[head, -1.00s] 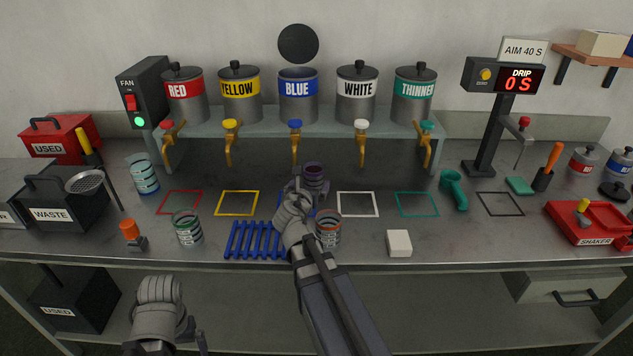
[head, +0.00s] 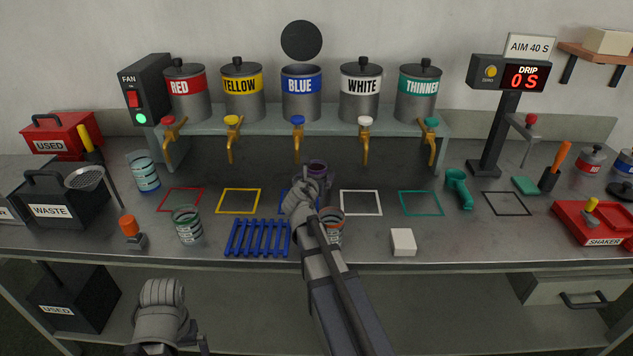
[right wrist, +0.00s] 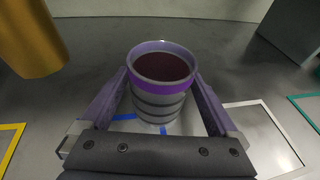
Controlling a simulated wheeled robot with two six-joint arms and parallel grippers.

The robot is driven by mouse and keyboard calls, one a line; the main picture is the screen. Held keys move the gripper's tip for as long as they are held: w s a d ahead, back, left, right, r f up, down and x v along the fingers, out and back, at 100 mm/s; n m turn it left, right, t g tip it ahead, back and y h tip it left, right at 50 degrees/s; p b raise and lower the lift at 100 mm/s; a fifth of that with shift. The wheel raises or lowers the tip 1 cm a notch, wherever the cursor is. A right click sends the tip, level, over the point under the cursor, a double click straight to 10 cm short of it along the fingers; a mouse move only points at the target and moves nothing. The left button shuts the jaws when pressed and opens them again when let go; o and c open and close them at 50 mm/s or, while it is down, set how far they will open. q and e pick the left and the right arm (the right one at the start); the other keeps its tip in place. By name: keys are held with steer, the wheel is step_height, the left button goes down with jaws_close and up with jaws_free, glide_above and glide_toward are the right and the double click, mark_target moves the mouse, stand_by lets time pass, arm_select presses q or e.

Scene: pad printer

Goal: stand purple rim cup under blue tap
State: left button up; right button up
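The purple rim cup (head: 318,168) holds dark liquid and is upright. In the right wrist view the cup (right wrist: 162,85) sits between both fingers of my right gripper (right wrist: 163,95), which appear to press on its sides. In the head view my right gripper (head: 312,180) is at the blue square (head: 284,196), partly hiding it and the cup. The blue tap (head: 298,125) is above and slightly left of the cup. Whether the cup's base touches the bench is hard to tell. My left gripper (head: 170,335) is low at the left, its fingers unclear.
A cup with an orange rim (head: 333,222) stands close beside my right arm. A blue rack (head: 258,238) and a green-rimmed cup (head: 187,226) are to the left. A white block (head: 403,242) lies to the right. The white square (head: 361,203) and yellow square (head: 239,201) are empty.

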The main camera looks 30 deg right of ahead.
steer(key=c, duration=1.1)
